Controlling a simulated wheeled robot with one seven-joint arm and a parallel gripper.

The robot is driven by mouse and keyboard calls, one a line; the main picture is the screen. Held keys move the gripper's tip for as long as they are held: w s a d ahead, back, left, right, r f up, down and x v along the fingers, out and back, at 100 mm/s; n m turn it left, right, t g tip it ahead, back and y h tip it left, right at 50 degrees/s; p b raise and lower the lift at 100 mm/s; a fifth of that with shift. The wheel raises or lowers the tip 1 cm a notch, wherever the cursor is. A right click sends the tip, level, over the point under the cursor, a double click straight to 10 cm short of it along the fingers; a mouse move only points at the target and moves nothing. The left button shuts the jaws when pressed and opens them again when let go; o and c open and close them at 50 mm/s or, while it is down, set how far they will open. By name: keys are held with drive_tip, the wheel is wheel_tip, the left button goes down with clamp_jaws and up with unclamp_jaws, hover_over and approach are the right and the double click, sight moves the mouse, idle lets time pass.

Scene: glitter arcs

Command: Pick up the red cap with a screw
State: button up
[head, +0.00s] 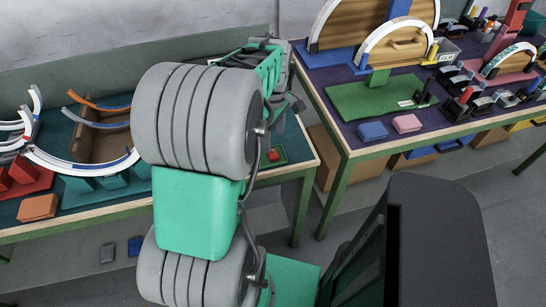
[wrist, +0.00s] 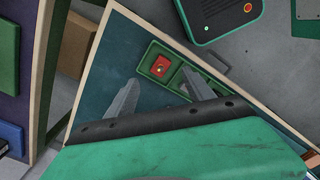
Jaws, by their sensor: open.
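The red cap (wrist: 160,66) is a small red square piece with a lighter spot on it. It sits in one compartment of a green tray (wrist: 183,66) on the teal table top. The cap also shows in the head view (head: 273,155), just right of my arm. In the wrist view my gripper (wrist: 165,85) is open, its two grey fingers apart and pointing toward the tray. The right finger overlaps the tray's other compartment. The cap appears beyond and between the fingertips, with nothing held. In the head view my arm hides most of the gripper.
The table's wooden edge (wrist: 92,68) runs beside the tray. Curved arc pieces (head: 85,165) and an orange block (head: 38,207) lie on the left of this table. A second table (head: 350,148) at right holds arches, a green board (head: 380,98) and small blocks.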

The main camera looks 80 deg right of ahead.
sight(273, 151)
wheel_tip(273, 151, down, 6)
drive_tip(key=shift+r+p, duration=0.1)
drive_tip(key=shift+p, duration=0.2)
drive_tip(key=c, duration=1.3)
drive_tip(key=shift+r, duration=0.1)
